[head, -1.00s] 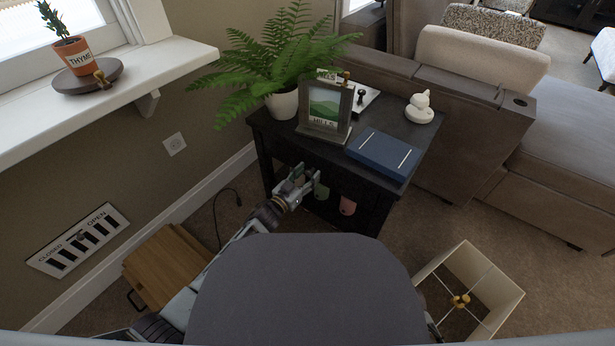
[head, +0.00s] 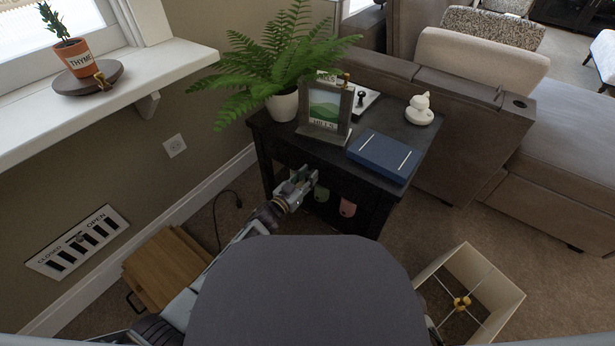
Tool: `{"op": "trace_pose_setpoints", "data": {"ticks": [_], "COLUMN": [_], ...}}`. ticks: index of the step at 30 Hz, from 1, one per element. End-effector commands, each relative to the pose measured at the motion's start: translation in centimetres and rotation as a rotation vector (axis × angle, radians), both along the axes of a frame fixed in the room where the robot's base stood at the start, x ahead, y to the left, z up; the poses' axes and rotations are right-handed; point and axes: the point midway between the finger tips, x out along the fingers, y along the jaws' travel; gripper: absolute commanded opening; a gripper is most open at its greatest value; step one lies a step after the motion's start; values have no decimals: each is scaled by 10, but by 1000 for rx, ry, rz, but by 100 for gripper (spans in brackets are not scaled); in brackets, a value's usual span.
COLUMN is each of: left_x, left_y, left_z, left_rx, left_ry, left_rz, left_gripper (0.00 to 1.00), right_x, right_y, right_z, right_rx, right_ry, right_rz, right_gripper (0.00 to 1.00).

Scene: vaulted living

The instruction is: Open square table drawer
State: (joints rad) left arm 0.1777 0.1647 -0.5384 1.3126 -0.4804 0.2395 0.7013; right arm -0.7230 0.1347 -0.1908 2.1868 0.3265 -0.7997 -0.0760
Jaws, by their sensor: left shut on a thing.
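The dark square table (head: 272,131) stands ahead of me against the sofa, with a drawer front below its top on the side facing me. My left gripper (head: 302,179) is at that front, near its left part. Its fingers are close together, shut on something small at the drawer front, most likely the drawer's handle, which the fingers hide. I see no clear gap showing the drawer pulled out. My right gripper is not in view.
On the table top are a potted fern (head: 283,105), a framed picture (head: 324,106), a blue book (head: 383,154) and a white figurine (head: 419,109). A wooden box (head: 168,268) and an overturned lampshade (head: 468,290) lie on the floor. A sofa (head: 460,120) stands behind.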

Motion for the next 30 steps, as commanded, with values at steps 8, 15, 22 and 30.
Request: {"op": "trace_pose_setpoints", "data": {"ticks": [8, 15, 22, 30], "left_x": [-4, -18, -39, -66], "left_y": [3, 13, 28, 48], "left_z": [0, 1, 2, 2], "left_rx": [1, 0, 1, 1], "left_ry": [1, 2, 3, 3], "left_rz": [0, 0, 1, 1], "left_gripper": [0, 0, 0, 0], "right_x": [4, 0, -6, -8], "right_y": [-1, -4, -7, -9], "right_z": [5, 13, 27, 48], "right_rx": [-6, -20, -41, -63], "right_ry": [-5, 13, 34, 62], "right_rz": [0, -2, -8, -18], "right_gripper": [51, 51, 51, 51]}}
